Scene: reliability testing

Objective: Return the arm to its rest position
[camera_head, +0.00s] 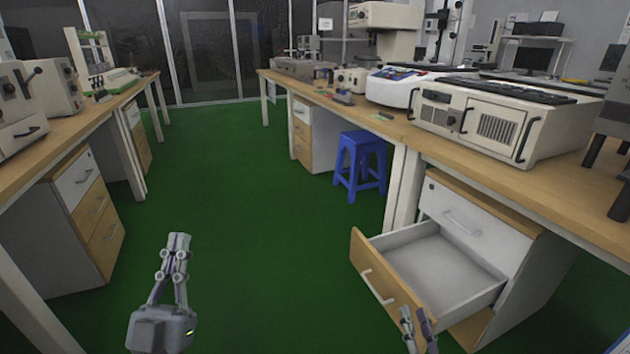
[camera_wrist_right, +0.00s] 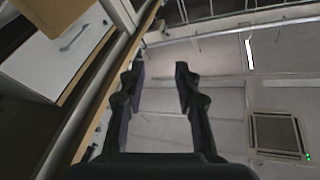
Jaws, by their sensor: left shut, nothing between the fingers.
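My left gripper (camera_head: 178,240) is at the lower left of the head view, above the green floor, with its fingers together and nothing between them. My right gripper (camera_head: 417,318) shows only its fingertips at the bottom edge of the head view, in front of the open drawer's wooden front. In the right wrist view my right gripper (camera_wrist_right: 160,72) has its two dark fingers spread apart with nothing between them. The open drawer (camera_head: 440,262) is pulled out of the right cabinet and looks empty. The rest of my right arm is hidden in the head view.
The right bench (camera_head: 400,130) carries a beige box instrument (camera_head: 490,120) and other equipment. A blue stool (camera_head: 362,160) stands beside it. The left bench (camera_head: 50,140) has a drawer cabinet (camera_head: 85,210) under it. The green floor (camera_head: 235,160) between the benches is clear.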

